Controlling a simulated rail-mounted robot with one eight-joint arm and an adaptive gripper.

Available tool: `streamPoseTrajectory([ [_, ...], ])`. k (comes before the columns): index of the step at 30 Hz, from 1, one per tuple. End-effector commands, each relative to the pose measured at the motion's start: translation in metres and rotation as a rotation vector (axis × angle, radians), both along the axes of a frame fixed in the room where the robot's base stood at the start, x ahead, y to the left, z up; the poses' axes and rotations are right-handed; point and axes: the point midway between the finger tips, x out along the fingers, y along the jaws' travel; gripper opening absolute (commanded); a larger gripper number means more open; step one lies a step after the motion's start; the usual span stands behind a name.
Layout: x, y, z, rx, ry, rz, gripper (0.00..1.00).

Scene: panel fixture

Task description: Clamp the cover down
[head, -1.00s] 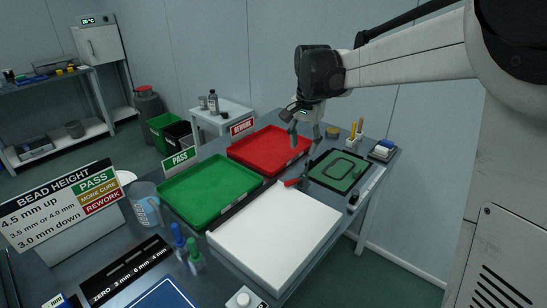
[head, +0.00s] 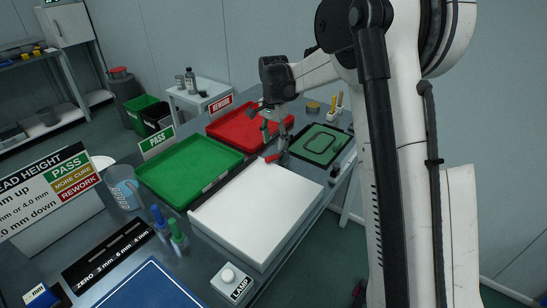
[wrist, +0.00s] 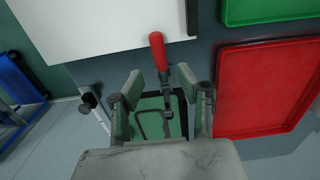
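The clamp has a red handle (head: 272,158), which stands by the near-left edge of the fixture, beside the white slab. In the wrist view the red handle (wrist: 157,48) slants up between and beyond my fingertips, its dark metal arm running down between the fingers. My gripper (head: 275,138) is open over the clamp; its two fingers (wrist: 161,82) stand apart on either side of the handle's lower end. I cannot tell whether either finger touches it. A green plate (head: 317,141) with a dark rounded outline lies in a black frame. A separate cover cannot be made out.
A white slab (head: 255,208) lies in front of the clamp. A red tray (head: 240,128) and a green tray (head: 180,172) stand to the left. Small holders with yellow sticks (head: 338,104) stand behind the fixture. A lamp button box (head: 232,282) is at the near edge.

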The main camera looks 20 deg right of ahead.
Motion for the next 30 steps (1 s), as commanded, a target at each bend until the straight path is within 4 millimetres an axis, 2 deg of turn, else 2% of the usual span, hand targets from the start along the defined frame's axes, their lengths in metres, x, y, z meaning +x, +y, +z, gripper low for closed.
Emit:
streamPoseTrajectory([
  [6, 0.000, 0.000, -0.040, 0.000, 0.000, 0.000, 0.35],
  [12, 0.000, 0.000, -0.064, 0.000, 0.000, 0.000, 0.35],
  [17, 0.000, 0.000, -0.071, 0.000, 0.000, 0.000, 0.35],
  [25, 0.000, 0.000, -0.072, 0.000, 0.000, 0.001, 0.35],
  [30, 0.000, 0.000, -0.072, 0.000, 0.000, 0.000, 0.14],
])
